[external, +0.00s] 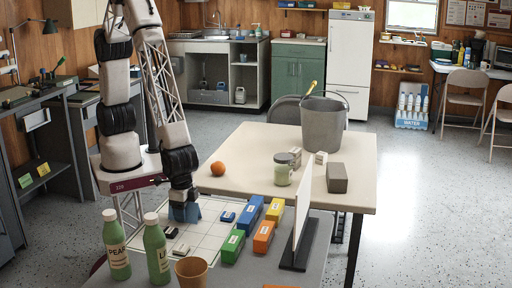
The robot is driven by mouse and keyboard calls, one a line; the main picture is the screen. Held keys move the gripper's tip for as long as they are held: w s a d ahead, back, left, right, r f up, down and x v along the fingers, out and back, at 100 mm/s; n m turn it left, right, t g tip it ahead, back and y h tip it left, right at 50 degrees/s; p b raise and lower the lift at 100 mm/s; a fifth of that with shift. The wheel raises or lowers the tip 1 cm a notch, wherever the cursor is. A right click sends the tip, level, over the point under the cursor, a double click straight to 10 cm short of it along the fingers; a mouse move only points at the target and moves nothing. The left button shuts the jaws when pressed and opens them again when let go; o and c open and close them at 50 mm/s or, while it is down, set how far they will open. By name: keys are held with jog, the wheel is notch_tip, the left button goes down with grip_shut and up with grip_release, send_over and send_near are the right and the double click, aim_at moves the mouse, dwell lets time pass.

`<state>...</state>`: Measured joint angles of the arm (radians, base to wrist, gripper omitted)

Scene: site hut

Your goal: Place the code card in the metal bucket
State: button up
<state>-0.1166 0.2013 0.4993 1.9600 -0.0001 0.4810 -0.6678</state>
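The metal bucket (323,128) stands upright at the back of the cream table, its handle raised. I cannot single out the code card for sure; several small flat pieces lie on the white gridded sheet, among them a dark blue one (228,216) and a dark one with a pale top (181,249). My gripper (184,213) points down at the left part of this sheet, in front of and left of the bucket. A blue shape shows at its fingertips. The fingers are too small and dark to tell if they hold it.
Green bottles (158,250) and a brown cup (191,272) stand at the near edge. Coloured boxes (250,215) and an upright white panel (302,212) stand right of the sheet. An orange (218,168), a jar (283,169) and a grey block (337,178) lie before the bucket.

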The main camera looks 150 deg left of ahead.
jog(key=c, duration=0.9)
jog(key=shift+r, duration=0.15)
jog(key=shift+r, duration=0.75)
notch_tip(320, 180, up, 2)
jog(key=s, duration=0.5)
jog(key=s+d, duration=0.1)
jog(key=s, duration=0.4)
jog(key=s+r, duration=0.1)
jog(key=s, duration=0.5)
jog(key=shift+d+r, duration=0.1)
jog(key=shift+d, duration=0.3)
